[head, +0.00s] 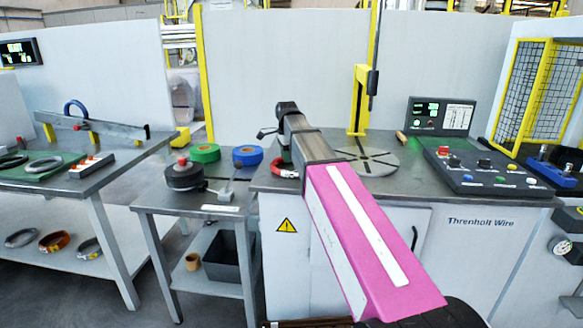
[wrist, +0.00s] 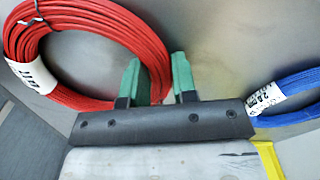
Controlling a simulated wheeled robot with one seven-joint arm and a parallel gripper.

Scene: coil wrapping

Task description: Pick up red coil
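The red coil (wrist: 88,22) fills the upper left of the wrist view and carries a white label. In the head view, part of the red coil (head: 285,168) shows at the left end of the bench, the rest hidden behind my arm. My gripper (wrist: 157,82) has two green-tipped fingers, one inside the ring and one outside it, with the coil's right side between them. I see little or no gap there, but cannot tell whether the fingers press on it. In the head view my fingertips are hidden.
A blue coil (wrist: 290,95) with a white label lies right of my gripper. The bench has a round slotted plate (head: 370,160) and a control panel (head: 480,172). A side table holds green (head: 204,153) and blue (head: 248,155) rolls.

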